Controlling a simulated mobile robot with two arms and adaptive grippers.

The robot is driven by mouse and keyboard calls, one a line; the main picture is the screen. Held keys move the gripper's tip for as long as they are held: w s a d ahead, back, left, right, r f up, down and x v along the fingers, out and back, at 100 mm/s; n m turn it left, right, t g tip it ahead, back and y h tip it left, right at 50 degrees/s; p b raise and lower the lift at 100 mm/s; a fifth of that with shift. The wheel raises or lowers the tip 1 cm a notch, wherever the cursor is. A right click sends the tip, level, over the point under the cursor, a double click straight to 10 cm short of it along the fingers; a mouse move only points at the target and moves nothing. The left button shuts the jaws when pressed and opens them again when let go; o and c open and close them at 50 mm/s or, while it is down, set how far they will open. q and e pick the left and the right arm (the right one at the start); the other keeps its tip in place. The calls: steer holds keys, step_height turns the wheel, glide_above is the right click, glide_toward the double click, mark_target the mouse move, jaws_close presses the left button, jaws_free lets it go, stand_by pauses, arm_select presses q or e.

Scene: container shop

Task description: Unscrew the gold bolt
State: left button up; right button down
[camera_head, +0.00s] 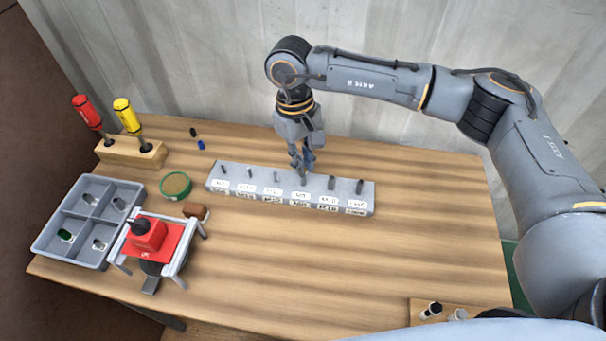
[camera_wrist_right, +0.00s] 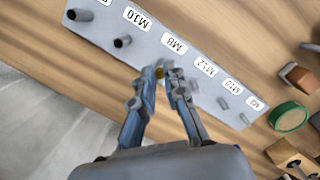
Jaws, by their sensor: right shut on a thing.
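A grey block (camera_head: 222,180) with several upright bolts and white size labels lies across the back of the wooden table; it also shows in the right wrist view (camera_wrist_right: 145,40). My right gripper (camera_head: 303,172) reaches down from above to the block, right of its middle in the head view. In the right wrist view its fingertips (camera_wrist_right: 166,71) are closed around a small gold bolt (camera_wrist_right: 159,72) by the M8 label. The fingers hide most of the bolt, and how deep it sits cannot be seen. My left gripper is in neither view.
On the left are a grey divided tray (camera_head: 93,213), a green round container (camera_head: 175,186), a red fixture (camera_head: 150,240) and a wooden holder (camera_head: 130,152) with red and yellow screwdrivers. The table in front of the block is mostly clear.

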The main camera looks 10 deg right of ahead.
steer(key=shift+r+p, duration=0.85)
steer(key=shift+r, duration=1.9)
